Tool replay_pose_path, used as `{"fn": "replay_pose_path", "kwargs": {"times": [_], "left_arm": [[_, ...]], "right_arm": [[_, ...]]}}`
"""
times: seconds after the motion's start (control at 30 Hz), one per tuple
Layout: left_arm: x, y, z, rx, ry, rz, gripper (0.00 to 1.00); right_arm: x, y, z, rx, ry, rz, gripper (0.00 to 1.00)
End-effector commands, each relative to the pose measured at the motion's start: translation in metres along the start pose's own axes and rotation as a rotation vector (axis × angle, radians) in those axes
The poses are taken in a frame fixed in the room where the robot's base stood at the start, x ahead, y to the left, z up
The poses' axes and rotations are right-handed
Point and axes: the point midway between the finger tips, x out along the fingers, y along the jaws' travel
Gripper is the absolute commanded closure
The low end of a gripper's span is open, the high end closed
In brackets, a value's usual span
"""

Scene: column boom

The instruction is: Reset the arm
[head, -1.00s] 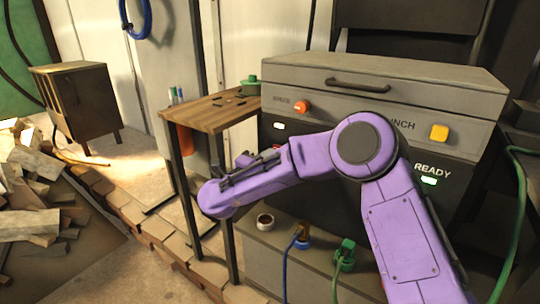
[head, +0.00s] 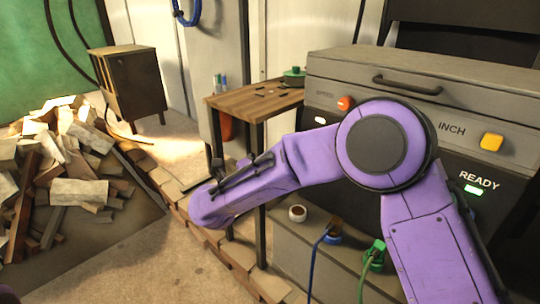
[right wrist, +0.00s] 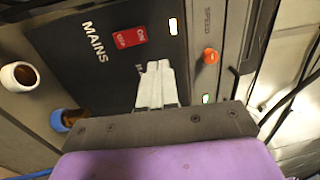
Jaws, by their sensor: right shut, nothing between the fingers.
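My purple right arm enters the head view from the lower right, bends at a large round elbow and reaches left across the front of the grey machine (head: 425,70). Its gripper is not clear in the head view. In the right wrist view my right gripper (right wrist: 157,68) is shut and empty, its pale fingers together in front of the dark MAINS panel (right wrist: 72,62). The red switch (right wrist: 130,37) is just beyond the fingertips; I cannot tell the gap. The orange SPEED knob (right wrist: 210,56) is to the right. My left gripper is not in view.
A small wooden table (head: 250,101) stands left of the machine, behind my forearm. A white-rimmed socket (head: 297,213), blue plug (head: 332,234) and green plug (head: 374,256) sit on the lower ledge, with cables hanging. A wood pile (head: 80,185) lies left; floor before it is clear.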

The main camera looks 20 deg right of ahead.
Motion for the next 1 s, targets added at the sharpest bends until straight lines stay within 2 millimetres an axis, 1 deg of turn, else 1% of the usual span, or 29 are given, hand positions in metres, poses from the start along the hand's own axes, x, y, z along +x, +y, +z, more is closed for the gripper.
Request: {"fn": "replay_pose_path", "kwargs": {"times": [0.17,0.27,0.3,0.33,0.37,0.4,0.47,0.5,0.57,0.6,0.67,0.7,0.77,0.8,0.83,0.87,0.9,0.97,1.0], "left_arm": [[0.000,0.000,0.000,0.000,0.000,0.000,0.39],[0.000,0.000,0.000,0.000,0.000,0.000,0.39],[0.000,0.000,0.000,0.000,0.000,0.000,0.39],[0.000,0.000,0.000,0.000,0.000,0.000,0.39],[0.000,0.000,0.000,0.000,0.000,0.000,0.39],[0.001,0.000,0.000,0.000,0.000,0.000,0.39],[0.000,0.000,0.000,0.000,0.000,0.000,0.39],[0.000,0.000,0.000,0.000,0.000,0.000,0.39],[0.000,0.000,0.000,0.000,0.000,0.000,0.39],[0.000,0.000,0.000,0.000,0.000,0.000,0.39],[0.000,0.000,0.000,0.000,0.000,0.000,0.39],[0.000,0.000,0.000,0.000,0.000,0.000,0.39],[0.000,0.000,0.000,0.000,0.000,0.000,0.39],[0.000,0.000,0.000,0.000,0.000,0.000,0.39],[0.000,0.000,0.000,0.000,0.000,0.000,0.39],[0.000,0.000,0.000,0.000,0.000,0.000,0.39],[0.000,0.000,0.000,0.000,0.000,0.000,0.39],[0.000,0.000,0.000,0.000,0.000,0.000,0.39],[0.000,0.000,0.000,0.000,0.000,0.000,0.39]], "right_arm": [[0.000,0.000,0.001,0.001,-0.005,-0.001,1.00],[-0.002,-0.002,0.018,-0.035,-0.107,-0.024,1.00],[-0.005,0.003,0.029,-0.091,-0.201,-0.051,1.00],[-0.007,0.011,0.037,-0.156,-0.287,-0.077,1.00],[-0.010,0.030,0.043,-0.249,-0.386,-0.099,1.00],[-0.016,0.069,0.046,-0.394,-0.518,-0.109,1.00],[-0.026,0.124,0.039,-0.576,-0.673,-0.095,1.00],[-0.033,0.159,0.029,-0.682,-0.761,-0.075,1.00],[-0.044,0.208,0.007,-0.829,-0.877,-0.032,1.00],[-0.051,0.239,-0.012,-0.923,-0.948,0.005,1.00],[-0.063,0.282,-0.045,-1.053,-1.047,0.067,1.00],[-0.070,0.307,-0.070,-1.134,-1.105,0.114,1.00],[-0.081,0.339,-0.108,-1.244,-1.183,0.185,1.00],[-0.087,0.356,-0.133,-1.306,-1.225,0.231,1.00],[-0.091,0.367,-0.152,-1.351,-1.255,0.266,1.00],[-0.095,0.376,-0.169,-1.389,-1.278,0.297,1.00],[-0.099,0.386,-0.192,-1.440,-1.308,0.341,1.00],[-0.105,0.398,-0.224,-1.505,-1.341,0.400,1.00],[-0.108,0.405,-0.245,-1.544,-1.357,0.438,1.00]]}}
